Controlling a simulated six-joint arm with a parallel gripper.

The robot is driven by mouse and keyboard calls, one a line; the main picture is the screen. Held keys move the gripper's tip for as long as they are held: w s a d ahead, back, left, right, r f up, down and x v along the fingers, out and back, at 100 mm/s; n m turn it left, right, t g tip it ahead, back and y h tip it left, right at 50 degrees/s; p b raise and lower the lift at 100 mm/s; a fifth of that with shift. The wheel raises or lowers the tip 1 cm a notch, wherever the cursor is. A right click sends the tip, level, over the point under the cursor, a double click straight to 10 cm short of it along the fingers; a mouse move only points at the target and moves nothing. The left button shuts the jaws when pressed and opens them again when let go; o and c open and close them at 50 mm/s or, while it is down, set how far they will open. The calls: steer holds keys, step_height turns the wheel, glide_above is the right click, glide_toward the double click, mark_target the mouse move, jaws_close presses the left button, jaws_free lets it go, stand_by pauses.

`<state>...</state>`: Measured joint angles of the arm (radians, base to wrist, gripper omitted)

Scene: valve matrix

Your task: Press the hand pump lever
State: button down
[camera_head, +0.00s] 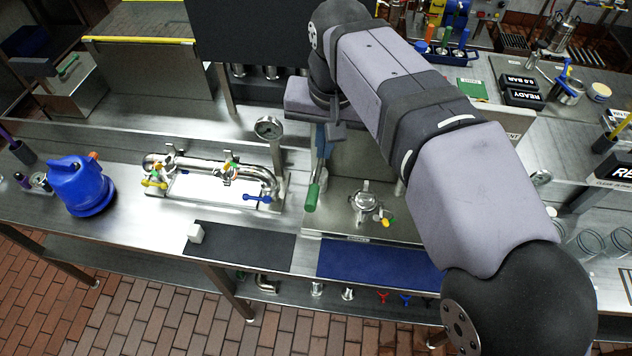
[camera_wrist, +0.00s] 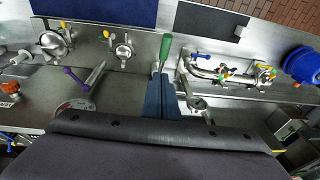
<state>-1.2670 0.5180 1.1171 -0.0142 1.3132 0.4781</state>
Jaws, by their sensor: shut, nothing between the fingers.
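The lever's green grip (camera_head: 313,195) shows just below my gripper in the head view, pointing toward the front of the bench. It also shows in the wrist view (camera_wrist: 166,47), directly beyond the fingertips. My gripper (camera_head: 321,165) points down over the bench, and its blue fingers (camera_wrist: 160,78) lie together with nothing between them. The fingers overlap the line of the lever in both views and hide its rod and the pump body. I cannot tell whether the fingertips touch the lever.
A pipe assembly with coloured valve handles (camera_head: 228,170) and a pressure gauge (camera_head: 269,128) stands left of the gripper. A steel fitting (camera_head: 365,204) stands to the right. A blue jug (camera_head: 80,187) is far left. A dark mat (camera_head: 250,246) and a blue mat (camera_head: 370,264) lie in front.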

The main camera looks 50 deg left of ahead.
steer(key=p, duration=0.5)
glide_above(315, 192)
steer(key=f, duration=1.2)
steer(key=shift+w+d, duration=0.15)
steer(key=shift+d, duration=0.2)
steer(key=shift+s+f+p, duration=0.25)
steer(key=shift+f+p, duration=0.25)
steer(key=shift+f, duration=0.3)
